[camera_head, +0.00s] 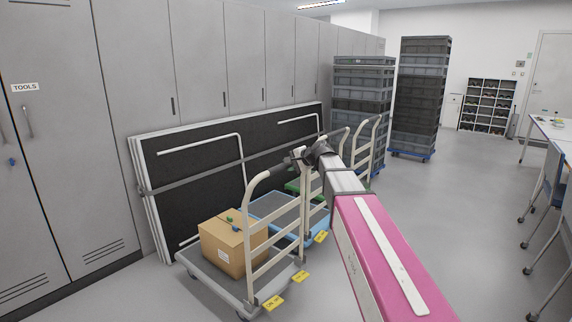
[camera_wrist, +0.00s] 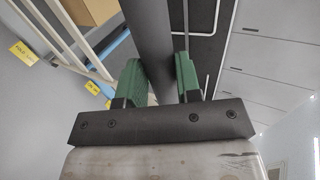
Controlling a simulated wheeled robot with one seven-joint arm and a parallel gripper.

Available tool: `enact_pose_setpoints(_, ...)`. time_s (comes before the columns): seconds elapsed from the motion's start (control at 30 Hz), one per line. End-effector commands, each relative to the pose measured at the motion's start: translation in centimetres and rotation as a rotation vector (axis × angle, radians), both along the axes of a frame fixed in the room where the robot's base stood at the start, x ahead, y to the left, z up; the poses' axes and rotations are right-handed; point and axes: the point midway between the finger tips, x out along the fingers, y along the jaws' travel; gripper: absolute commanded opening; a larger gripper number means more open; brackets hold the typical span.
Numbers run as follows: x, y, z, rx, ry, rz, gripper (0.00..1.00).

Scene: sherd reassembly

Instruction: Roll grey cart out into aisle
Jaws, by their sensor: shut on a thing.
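The grey cart (camera_head: 212,279) stands in front of the cabinets, with a grey deck and a cream tubular push handle (camera_head: 249,190). A cardboard box (camera_head: 233,245) sits on its deck. My gripper (camera_head: 303,156) is at the top of the handle. In the wrist view, the green fingers of my gripper (camera_wrist: 160,75) are shut on a dark grey bar (camera_wrist: 147,25), which appears to be the handle's grip. The box also shows at the top of the wrist view (camera_wrist: 90,10).
A blue cart (camera_head: 270,207) stands close behind the grey one, with other carts beyond. Dark folded panels (camera_head: 205,165) lean on the cabinets (camera_head: 140,60). Crate stacks (camera_head: 362,95) stand farther back. The aisle floor (camera_head: 455,205) is clear up to the tables (camera_head: 550,127) at right.

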Motion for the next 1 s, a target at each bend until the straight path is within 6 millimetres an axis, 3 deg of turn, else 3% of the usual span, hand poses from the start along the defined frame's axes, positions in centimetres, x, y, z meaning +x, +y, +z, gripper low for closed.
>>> enact_pose_setpoints(1.0, -4.9, -6.3, -0.1, -0.003, 0.0, -0.001, 0.05)
